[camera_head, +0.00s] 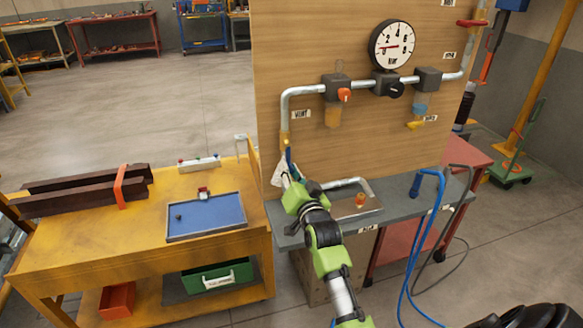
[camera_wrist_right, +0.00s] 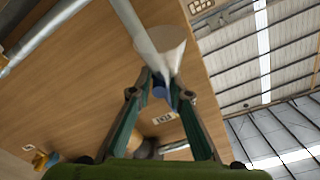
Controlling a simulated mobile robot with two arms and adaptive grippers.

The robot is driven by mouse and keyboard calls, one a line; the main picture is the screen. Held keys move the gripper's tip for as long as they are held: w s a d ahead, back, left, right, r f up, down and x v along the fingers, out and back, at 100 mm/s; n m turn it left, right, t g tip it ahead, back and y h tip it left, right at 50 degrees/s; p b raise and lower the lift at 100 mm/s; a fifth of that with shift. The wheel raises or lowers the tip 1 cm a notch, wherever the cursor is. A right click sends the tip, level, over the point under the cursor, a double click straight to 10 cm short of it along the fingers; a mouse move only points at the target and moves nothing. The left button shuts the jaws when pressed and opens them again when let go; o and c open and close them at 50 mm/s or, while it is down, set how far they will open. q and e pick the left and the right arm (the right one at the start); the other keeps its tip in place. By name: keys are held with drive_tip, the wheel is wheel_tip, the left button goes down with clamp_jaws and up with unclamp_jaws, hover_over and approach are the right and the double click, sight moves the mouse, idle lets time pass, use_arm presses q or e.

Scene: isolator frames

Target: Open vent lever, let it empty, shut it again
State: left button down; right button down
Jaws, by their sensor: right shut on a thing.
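A silver vent pipe (camera_head: 285,115) runs down the left side of the wooden panel beside a VENT label (camera_head: 301,114). My right gripper (camera_head: 290,168) is at the pipe's lower end. In the right wrist view its fingers (camera_wrist_right: 160,86) are shut on a blue lever (camera_wrist_right: 159,92) beside the pipe (camera_wrist_right: 135,25) and a pale cone-shaped piece (camera_wrist_right: 165,45). The lever also shows as a thin blue strip (camera_head: 289,157) in the head view, mostly hidden by the gripper. The round gauge (camera_head: 392,46) has a red needle pointing left, at the low numbers. My left gripper is not in view.
A grey bench (camera_head: 400,205) with a metal tray (camera_head: 350,207) stands below the panel (camera_head: 340,150). A yellow workbench (camera_head: 130,235) with a blue tray (camera_head: 205,217) is to the left. Blue hoses (camera_head: 412,250) hang at the right. Open floor lies behind the yellow bench.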

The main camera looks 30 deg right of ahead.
drive_tip(key=shift+d+r+m, duration=0.15)
drive_tip(key=shift+r+m, duration=0.25)
drive_tip(key=shift+r, duration=0.1)
drive_tip(key=c, duration=2)
unclamp_jaws()
drive_tip(key=shift+c, duration=0.2)
drive_tip(key=shift+d+f, duration=0.1)
drive_tip(key=shift+f, duration=0.2)
drive_tip(key=v, duration=1.2)
